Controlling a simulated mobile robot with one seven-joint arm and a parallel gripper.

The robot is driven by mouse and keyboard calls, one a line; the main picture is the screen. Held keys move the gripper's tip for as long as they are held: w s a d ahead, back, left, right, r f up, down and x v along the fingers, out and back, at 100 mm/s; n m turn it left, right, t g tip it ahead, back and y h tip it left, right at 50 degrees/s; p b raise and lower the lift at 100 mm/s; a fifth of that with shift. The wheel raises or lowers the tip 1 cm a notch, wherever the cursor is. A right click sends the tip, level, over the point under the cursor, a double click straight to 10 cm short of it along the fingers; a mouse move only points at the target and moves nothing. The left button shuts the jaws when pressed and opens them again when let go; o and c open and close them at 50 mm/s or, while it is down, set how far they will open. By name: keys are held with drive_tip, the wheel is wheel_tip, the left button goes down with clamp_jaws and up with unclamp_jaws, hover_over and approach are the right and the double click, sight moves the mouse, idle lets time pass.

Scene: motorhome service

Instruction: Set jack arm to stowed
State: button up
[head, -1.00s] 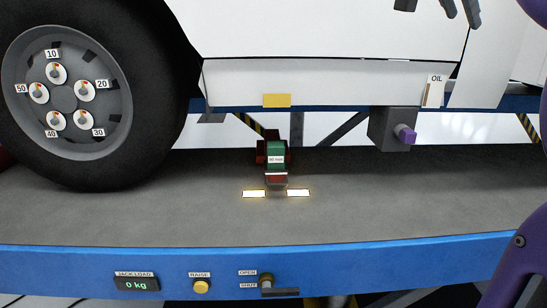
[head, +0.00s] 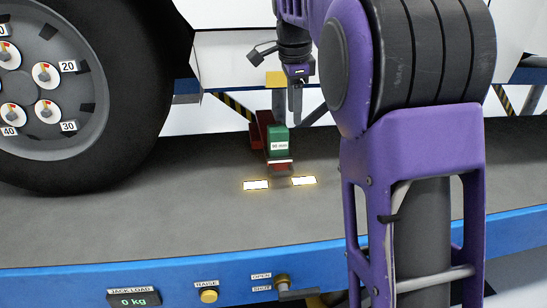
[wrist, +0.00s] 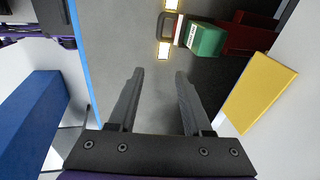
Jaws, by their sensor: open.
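A small red jack (head: 259,130) stands on the grey deck under the vehicle's side; in the wrist view its red body (wrist: 245,38) is at the upper right. A green block (head: 278,138) with a white label sits on it, also in the wrist view (wrist: 205,40). At its front is a red and pale handle-like end (wrist: 167,28); I cannot tell for sure which part is the jack arm. My gripper (wrist: 160,72) is open and empty. In the head view my gripper (head: 296,118) points down behind and above the green block, apart from it.
Two lit strips (head: 256,185) lie before the jack. A yellow pad (head: 276,78) is on the vehicle's sill. A large wheel (head: 90,100) stands left. The blue front edge (head: 200,265) carries a load display reading 0 kg (head: 134,298), a raise button and an open/shut lever (head: 290,290).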

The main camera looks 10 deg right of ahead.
wheel_tip(320, 180, down, 2)
drive_tip(key=a+y, duration=0.1)
drive_tip(key=b, duration=0.3)
approach(283, 173)
drive_tip(key=shift+g, duration=0.3)
drive_tip(key=f, duration=0.2)
drive_tip(key=w+f, duration=0.1)
drive_tip(key=f, duration=0.2)
drive_tip(key=w+f, duration=0.1)
drive_tip(key=f, duration=0.1)
drive_tip(key=shift+w+d+f, duration=0.15)
drive_tip(key=shift+f, duration=0.25)
drive_tip(key=shift+c, duration=0.3)
clamp_jaws()
